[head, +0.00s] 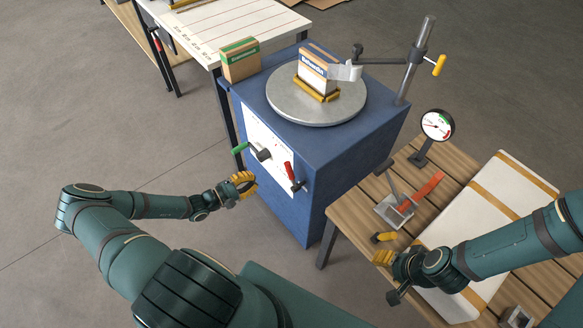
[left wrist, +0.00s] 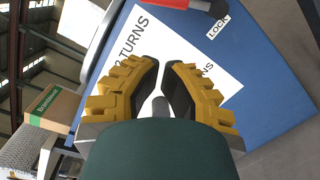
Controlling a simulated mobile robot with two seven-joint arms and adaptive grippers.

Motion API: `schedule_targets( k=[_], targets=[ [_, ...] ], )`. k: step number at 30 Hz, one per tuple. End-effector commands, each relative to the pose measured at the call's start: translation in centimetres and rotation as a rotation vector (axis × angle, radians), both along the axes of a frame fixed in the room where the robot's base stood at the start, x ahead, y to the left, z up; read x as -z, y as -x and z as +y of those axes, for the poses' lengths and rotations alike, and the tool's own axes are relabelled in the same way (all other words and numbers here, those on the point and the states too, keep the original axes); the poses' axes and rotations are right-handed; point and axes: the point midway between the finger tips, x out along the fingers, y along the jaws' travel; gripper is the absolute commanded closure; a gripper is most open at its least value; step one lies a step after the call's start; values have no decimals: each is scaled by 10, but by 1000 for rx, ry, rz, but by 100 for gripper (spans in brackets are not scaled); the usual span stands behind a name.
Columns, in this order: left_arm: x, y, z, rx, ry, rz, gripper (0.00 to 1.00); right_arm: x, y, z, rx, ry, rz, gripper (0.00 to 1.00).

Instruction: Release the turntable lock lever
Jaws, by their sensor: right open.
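I see nothing clearly held. My right gripper (head: 381,252) is open over the wooden table.
A green-handled lever (head: 240,148) sits left of the red one. The round turntable (head: 318,100) carries a box (head: 313,70).

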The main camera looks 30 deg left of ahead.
Motion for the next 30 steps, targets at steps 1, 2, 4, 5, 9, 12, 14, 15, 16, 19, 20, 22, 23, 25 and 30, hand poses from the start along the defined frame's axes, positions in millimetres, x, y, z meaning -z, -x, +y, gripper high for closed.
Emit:
schedule_targets(
  k=[1,2,4,5,9,12,14,15,16,19,20,22,23,25,30],
  targets=[
    [1,3,11,-37,1,-16,100,1,0,0,-1,0,1,48],
    [1,4,16,-52,2,-25,100,1,0,0,-1,0,1,48],
    [1,6,23,-77,3,-37,100,1,0,0,-1,0,1,48],
    [0,6,25,-83,3,-41,100,1,0,0,-1,0,1,48],
    [0,6,27,-90,2,-46,100,1,0,0,-2,0,2,48],
    [0,6,27,-88,3,-44,100,1,0,0,-1,0,1,48],
    [0,6,27,-87,3,-44,100,1,0,0,-1,0,1,48],
    [0,6,26,-86,2,-44,100,1,0,0,-1,0,1,48],
    [0,5,26,-86,2,-44,100,1,0,0,-1,0,1,48],
    [0,0,23,-86,3,-44,100,2,1,0,-2,0,2,48],
    [0,-3,22,-85,3,-44,100,2,1,0,-2,0,2,48],
    [0,-11,18,-84,2,-45,100,3,1,0,-2,0,2,48],
    [0,-15,16,-83,3,-46,100,3,1,0,-2,0,2,48],
    [0,-27,10,-84,4,-45,100,5,1,0,-2,-1,3,48],
    [0,-58,-5,-83,3,-45,100,9,3,1,-4,-2,6,48]
  ],
)
